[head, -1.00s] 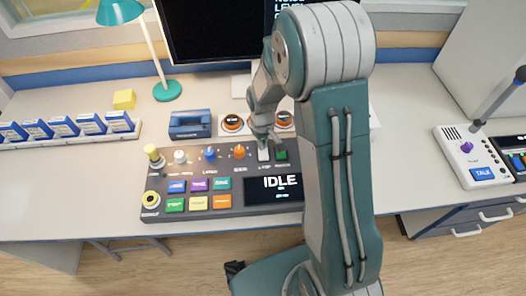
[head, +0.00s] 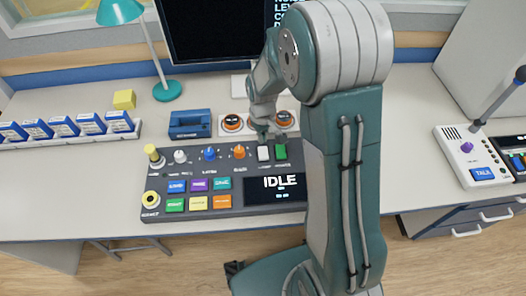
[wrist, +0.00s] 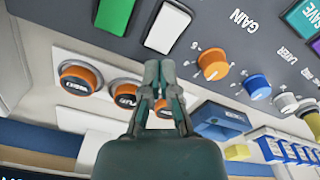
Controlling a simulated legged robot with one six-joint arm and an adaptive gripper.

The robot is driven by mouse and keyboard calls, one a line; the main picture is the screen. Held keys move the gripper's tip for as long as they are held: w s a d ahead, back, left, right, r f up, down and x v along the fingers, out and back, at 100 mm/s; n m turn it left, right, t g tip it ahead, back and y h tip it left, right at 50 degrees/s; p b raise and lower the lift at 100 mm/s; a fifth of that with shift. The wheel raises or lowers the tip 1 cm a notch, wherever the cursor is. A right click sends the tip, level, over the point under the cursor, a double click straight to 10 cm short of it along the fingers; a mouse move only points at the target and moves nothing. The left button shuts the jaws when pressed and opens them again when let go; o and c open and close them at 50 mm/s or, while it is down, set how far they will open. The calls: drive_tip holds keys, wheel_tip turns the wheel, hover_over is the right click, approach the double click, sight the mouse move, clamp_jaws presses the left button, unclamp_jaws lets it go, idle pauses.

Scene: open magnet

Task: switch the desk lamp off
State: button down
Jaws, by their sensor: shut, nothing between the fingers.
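The teal desk lamp (head: 120,11) stands at the back left, its round base (head: 167,91) on the desk; no clear glow shows under its shade. The grey control panel (head: 232,188) lies in front of the screen. Near its top edge are a white switch (head: 263,153) and a green switch (head: 281,151). My gripper (head: 263,136) is shut and empty, just behind the white switch. In the wrist view my fingertips (wrist: 161,66) are close to the white switch (wrist: 167,27); contact cannot be told. The green switch (wrist: 115,15) is beside it.
A blue box (head: 190,123), a yellow block (head: 124,99) and a rack of blue-and-white boxes (head: 65,136) are to the left. An intercom (head: 475,155) is at right. My arm hides the panel's right end.

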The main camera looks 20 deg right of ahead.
sight(263, 149)
drive_tip(key=shift+r, duration=1.55)
drive_tip(key=shift+s+r, duration=0.1)
drive_tip(key=shift+r, duration=0.3)
drive_tip(key=s+r+m+t, duration=0.25)
drive_tip(key=s+r, duration=0.55)
drive_tip(key=r, duration=0.5)
drive_tip(key=s+r+t, duration=0.1)
drive_tip(key=s+r, duration=0.2)
drive_tip(key=s, duration=0.3)
drive_tip(key=s+r+m+t, duration=0.1)
drive_tip(key=s+r+t, duration=0.1)
drive_tip(key=s, duration=0.5)
drive_tip(key=shift+r, duration=0.85)
